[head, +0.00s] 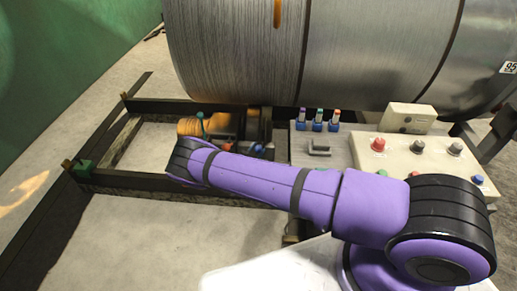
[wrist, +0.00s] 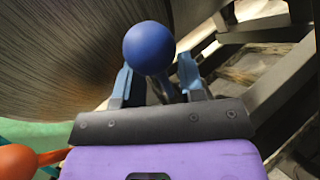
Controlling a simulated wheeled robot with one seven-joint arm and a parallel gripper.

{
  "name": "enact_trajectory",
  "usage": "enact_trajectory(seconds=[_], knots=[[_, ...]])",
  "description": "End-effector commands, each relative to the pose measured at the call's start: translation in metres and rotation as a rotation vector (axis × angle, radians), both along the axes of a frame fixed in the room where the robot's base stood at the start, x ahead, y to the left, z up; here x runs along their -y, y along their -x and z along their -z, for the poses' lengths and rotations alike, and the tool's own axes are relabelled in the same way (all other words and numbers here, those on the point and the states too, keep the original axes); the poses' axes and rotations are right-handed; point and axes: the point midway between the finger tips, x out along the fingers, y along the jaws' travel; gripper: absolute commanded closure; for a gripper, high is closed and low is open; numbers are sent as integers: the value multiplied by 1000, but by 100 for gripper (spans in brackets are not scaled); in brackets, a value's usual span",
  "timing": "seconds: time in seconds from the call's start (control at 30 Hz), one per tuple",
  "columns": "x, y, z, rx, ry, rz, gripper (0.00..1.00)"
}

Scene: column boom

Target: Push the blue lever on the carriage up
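The blue lever's round blue knob (wrist: 149,47) fills the upper middle of the wrist view. Its dark stem runs down behind it toward my gripper. My gripper (wrist: 156,68) has its two light-blue fingers apart, one on each side of the knob and stem. I cannot tell whether either finger touches the lever. In the head view, the orange and dark carriage (head: 215,125) sits on the dark rail frame below the big drum. A small red knob (head: 228,147) and a small blue spot (head: 257,148) show just above my purple arm. My gripper is not visible there.
A large metal drum (head: 330,50) hangs over the rails. An orange-red knob (wrist: 15,160) is left of my gripper in the wrist view. A control panel (head: 410,155) with coloured buttons and a plate with several small coloured switches (head: 318,120) stand at right. A green wall is at left.

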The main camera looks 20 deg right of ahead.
Motion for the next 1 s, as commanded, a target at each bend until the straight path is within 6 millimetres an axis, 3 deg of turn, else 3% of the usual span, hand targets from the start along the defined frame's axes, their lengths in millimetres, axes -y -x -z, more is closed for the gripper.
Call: enact_trajectory(seconds=[0.4, 0.43, 0.6, 1.0], knots=[[7, -5, -4, 0, 0, 0, 64], [7, -5, -4, 0, 0, 0, 66], [7, -5, -3, 0, 0, 0, 100], [8, -8, -8, -34, -14, 0, 100]])
